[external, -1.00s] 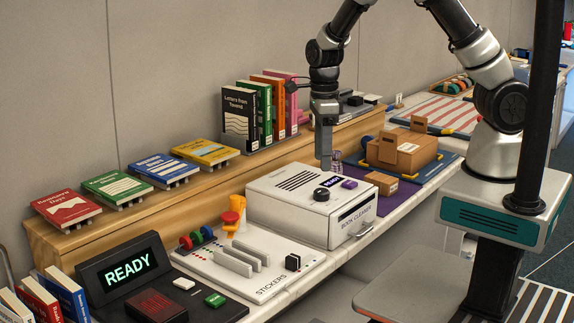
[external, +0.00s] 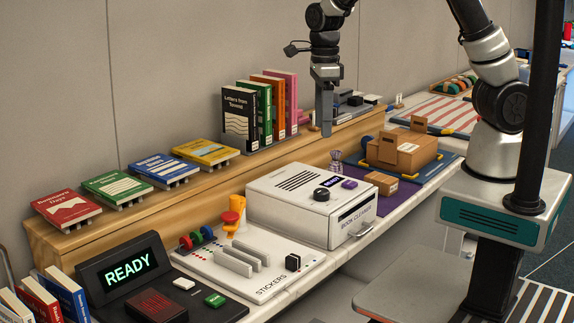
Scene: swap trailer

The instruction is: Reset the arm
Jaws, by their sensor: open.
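My gripper (external: 327,128) hangs pointing down from my arm in the upper middle of the external view. It is open, and I see nothing between its fingers. It is above and behind the white book cleaner (external: 290,205), apart from it, in front of the raised wooden shelf's right part. The gap between the fingers is hard to make out at this angle.
Upright books (external: 240,118) stand on the wooden shelf (external: 110,222) left of my gripper. Several books lie on stands farther left. Cardboard boxes (external: 405,152) and a small metal brush-like item (external: 336,160) are to the right. The READY screen (external: 127,269) is at front left.

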